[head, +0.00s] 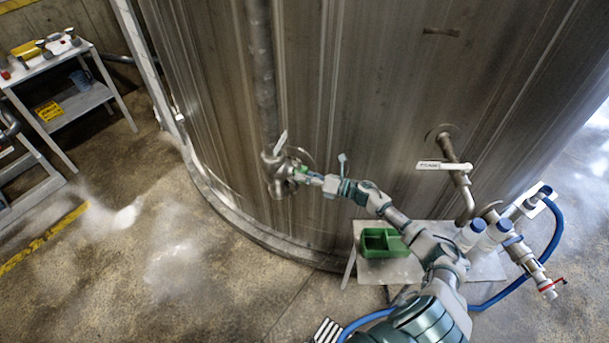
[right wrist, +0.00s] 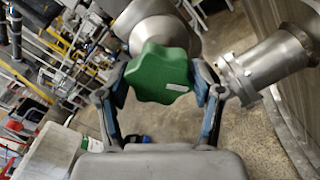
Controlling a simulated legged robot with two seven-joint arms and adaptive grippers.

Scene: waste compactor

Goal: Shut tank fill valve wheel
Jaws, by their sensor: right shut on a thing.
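The tank fill valve wheel (right wrist: 160,74) is a green, lobed handwheel in the middle of the right wrist view. It sits on a metal valve body (head: 278,176) low on the tank wall in the head view, where only a bit of green shows. My right gripper (right wrist: 163,88) has one finger on each side of the wheel and is shut on it. In the head view the right gripper (head: 306,176) reaches the valve from the right and hides part of the wheel. My left gripper is not in view.
The large steel tank (head: 370,120) fills the back. A small table (head: 380,268) with a green bin (head: 384,243) stands below my right arm. A lever-handled pipe (head: 455,170) and blue hose (head: 555,235) are at right. A shelf cart (head: 70,95) stands far left. The floor at left is open.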

